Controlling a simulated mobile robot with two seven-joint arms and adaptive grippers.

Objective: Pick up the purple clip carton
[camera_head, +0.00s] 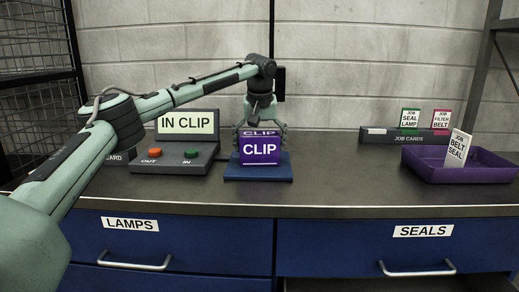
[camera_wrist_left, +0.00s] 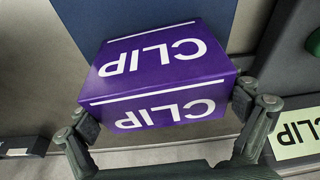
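The purple clip carton (camera_head: 260,153), with white CLIP lettering, sits upright on a blue pad (camera_head: 262,178) on the counter in the head view. It fills the middle of the left wrist view (camera_wrist_left: 160,60). My left gripper (camera_head: 260,136) comes down from above, with one finger on each side of the carton. In the left wrist view both fingertips (camera_wrist_left: 165,110) lie against its opposite sides, so the gripper looks shut on it. The carton appears to rest on the pad; its underside is hidden. My right gripper is not in view.
Left of the pad, a console (camera_head: 170,157) with red and green buttons has a sign reading IN CLIP (camera_head: 187,123). To the right stand a job card rack (camera_head: 390,137) and a purple tray (camera_head: 487,170) holding a card. The counter between pad and tray is clear.

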